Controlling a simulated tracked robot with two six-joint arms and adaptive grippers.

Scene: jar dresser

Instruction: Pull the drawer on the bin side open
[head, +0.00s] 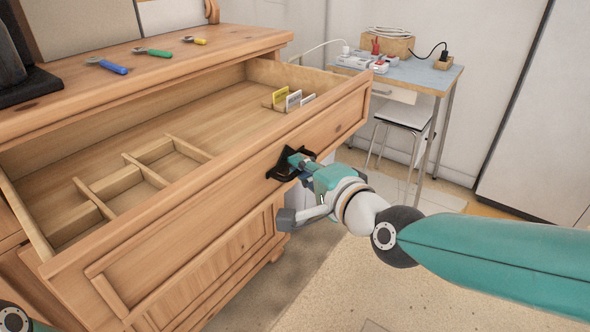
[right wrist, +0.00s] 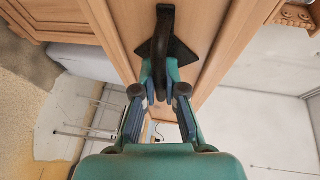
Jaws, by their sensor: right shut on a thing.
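The wide wooden drawer (head: 215,195) stands far out of the wooden dresser (head: 130,65), so its inside shows. It holds a wooden divider grid (head: 150,172) at the left and a small card holder (head: 285,103) at the far right end. A black handle (head: 280,172) sits on the drawer's front. My right gripper (head: 301,163) is shut on this handle. In the right wrist view my right gripper (right wrist: 160,92) has its fingers closed around the near part of the black handle (right wrist: 164,45). My left gripper is out of view.
Several coloured-handled tools, such as the blue one (head: 107,66), lie on the dresser top. The floor (head: 340,275) before the dresser is clear.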

